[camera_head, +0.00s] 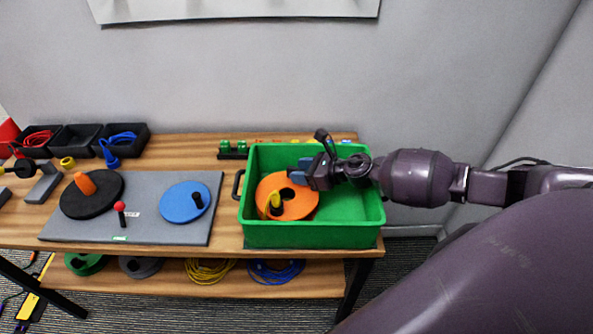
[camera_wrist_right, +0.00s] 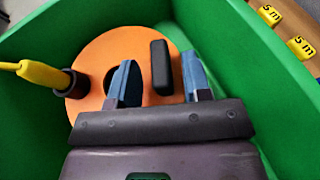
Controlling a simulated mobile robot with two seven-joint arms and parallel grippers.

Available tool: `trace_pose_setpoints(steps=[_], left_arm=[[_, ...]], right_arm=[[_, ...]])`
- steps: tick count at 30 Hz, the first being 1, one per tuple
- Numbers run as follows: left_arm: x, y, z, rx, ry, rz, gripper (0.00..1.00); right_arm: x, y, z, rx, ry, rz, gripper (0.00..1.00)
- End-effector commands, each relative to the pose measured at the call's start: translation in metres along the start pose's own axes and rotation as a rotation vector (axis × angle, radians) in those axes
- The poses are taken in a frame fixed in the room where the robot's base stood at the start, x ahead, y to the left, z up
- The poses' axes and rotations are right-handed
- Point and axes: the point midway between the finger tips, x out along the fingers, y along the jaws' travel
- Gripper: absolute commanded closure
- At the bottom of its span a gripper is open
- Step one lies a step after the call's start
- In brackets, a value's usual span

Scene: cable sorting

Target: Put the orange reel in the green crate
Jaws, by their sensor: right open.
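The orange reel (camera_head: 298,207) lies inside the green crate (camera_head: 310,235), in its left part; it also shows in the right wrist view (camera_wrist_right: 105,50) against the crate's green walls (camera_wrist_right: 45,35). A yellow cable end (camera_head: 275,199) stands up at the reel's front left, with a black base. My right gripper (camera_head: 299,172) is over the crate at the reel's back right edge. In the right wrist view my right gripper (camera_wrist_right: 160,82) has its two blue fingers apart, with a black block (camera_wrist_right: 160,66) on the reel between them. My left gripper is not in view.
A grey board left of the crate carries a black disc (camera_head: 92,200) with an orange peg and a blue reel (camera_head: 184,203). Black bins (camera_head: 76,139) with cables stand at the back left. Yellow "5 m" tags (camera_wrist_right: 300,46) lie beyond the crate. The crate's right part is empty.

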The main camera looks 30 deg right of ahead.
Motion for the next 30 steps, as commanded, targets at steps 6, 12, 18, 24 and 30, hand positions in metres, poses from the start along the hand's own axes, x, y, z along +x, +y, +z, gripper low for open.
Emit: trace_pose_setpoints(steps=[6,12,18,24,30], left_arm=[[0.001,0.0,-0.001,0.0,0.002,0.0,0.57],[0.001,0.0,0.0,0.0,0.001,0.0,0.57],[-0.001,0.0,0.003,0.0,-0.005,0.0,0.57],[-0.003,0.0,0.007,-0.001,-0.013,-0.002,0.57],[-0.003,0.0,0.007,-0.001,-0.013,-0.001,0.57]], right_arm=[[-0.035,0.0,-0.001,0.0,0.002,0.0,0.56],[-0.052,0.0,0.0,0.0,0.0,-0.001,0.56],[-0.057,0.0,0.0,0.0,-0.001,0.0,0.56],[-0.057,0.0,0.0,-0.001,-0.001,0.0,0.56],[-0.057,0.0,0.0,-0.001,-0.001,0.0,0.56]])
